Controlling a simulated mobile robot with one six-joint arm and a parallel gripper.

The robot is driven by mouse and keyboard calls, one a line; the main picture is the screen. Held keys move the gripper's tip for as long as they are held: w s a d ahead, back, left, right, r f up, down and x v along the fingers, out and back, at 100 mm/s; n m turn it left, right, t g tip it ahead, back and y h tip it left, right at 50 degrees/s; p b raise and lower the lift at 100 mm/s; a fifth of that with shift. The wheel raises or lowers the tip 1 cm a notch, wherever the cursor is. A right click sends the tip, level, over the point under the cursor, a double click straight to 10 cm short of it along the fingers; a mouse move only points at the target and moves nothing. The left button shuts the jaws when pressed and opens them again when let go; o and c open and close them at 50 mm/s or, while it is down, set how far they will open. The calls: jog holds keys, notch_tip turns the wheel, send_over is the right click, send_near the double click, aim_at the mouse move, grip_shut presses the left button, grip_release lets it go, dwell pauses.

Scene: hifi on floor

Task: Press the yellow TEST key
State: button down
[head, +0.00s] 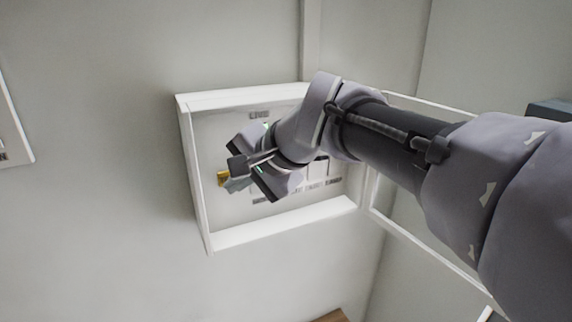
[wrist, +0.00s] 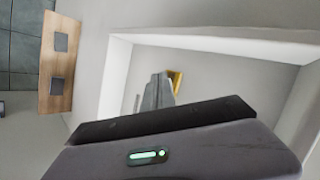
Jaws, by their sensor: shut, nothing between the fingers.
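The yellow key (head: 223,178) sits at the left side of a white wall box (head: 188,160), on its pale back panel. My gripper (head: 238,184) is inside the box opening, with its shut, empty fingertips just beside the key and partly overlapping it. In the wrist view the yellow key (wrist: 177,80) shows just right of the grey fingertips (wrist: 154,92), which hide part of it. I cannot tell whether the tips touch the key. Its lettering is not readable.
The box's raised white rim surrounds the panel. Labels and pale switches (head: 318,170) lie right of my gripper, partly hidden by my arm. An open framed door (head: 420,238) stands at the box's right. A wooden board (wrist: 58,62) shows in the wrist view.

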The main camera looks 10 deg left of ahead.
jog(key=shift+w+a, duration=0.15)
jog(key=shift+w, duration=0.1)
dwell(0.7)
jog(key=shift+s, duration=0.15)
jog(key=shift+s+d+b, duration=0.35)
jog(key=shift+s+d, duration=0.05)
jog(key=shift+s, duration=0.1)
jog(key=shift+s+d+b, duration=0.35)
jog(key=shift+s+d, duration=0.1)
jog(key=shift+s, duration=0.25)
jog(key=shift+s+d+b, duration=0.35)
jog(key=shift+s+d, duration=0.05)
jog(key=shift+s, duration=0.35)
jog(key=shift+s+d+b, duration=0.35)
jog(key=shift+s+d, duration=0.1)
jog(key=shift+s, duration=0.25)
